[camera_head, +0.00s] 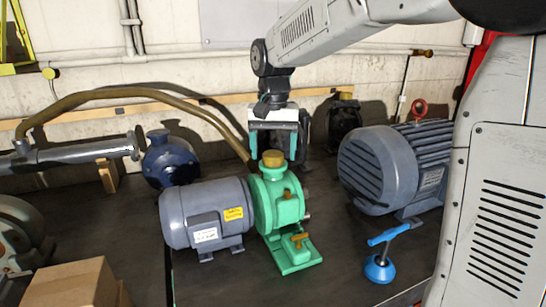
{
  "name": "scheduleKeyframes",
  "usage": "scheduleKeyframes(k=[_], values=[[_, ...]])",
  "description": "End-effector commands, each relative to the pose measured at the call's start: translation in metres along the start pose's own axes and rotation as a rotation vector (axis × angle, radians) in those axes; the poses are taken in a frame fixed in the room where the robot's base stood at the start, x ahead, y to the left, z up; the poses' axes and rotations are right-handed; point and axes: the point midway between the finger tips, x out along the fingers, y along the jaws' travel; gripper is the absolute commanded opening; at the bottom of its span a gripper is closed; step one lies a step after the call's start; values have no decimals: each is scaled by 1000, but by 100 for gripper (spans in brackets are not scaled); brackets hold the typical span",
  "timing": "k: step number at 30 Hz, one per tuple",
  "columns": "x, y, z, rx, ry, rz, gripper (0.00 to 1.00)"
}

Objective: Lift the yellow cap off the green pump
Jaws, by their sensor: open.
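The green pump (278,208) stands on the dark bench, joined to a grey motor (205,213) on its left. The yellow cap (273,158) sits on the pump's top neck. My gripper (274,148) points down above the pump, with its teal fingers open and spread to the left and right of the cap's line. The fingertips look close to the cap's height. I cannot tell from this one view whether they are around the cap or behind it. Nothing shows between the fingers.
A brown hose (130,93) arcs down to behind the pump. A large blue-grey motor (375,170) stands to the right, with a blue-handled tool (380,268) in front. A dark blue pump (170,160) is at left, and a cardboard box (70,285) is at front left.

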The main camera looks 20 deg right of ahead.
Motion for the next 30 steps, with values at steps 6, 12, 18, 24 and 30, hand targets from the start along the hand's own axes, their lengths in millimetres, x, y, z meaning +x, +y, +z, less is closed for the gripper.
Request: scheduleKeyframes(k=[6,12,18,24,30], values=[[0,0,0,0,0,0,53],[-1,0,0,0,1,0,25],[-1,0,0,0,1,0,25],[-12,0,-1,0,3,-2,25],[-39,0,0,0,4,-2,25]])
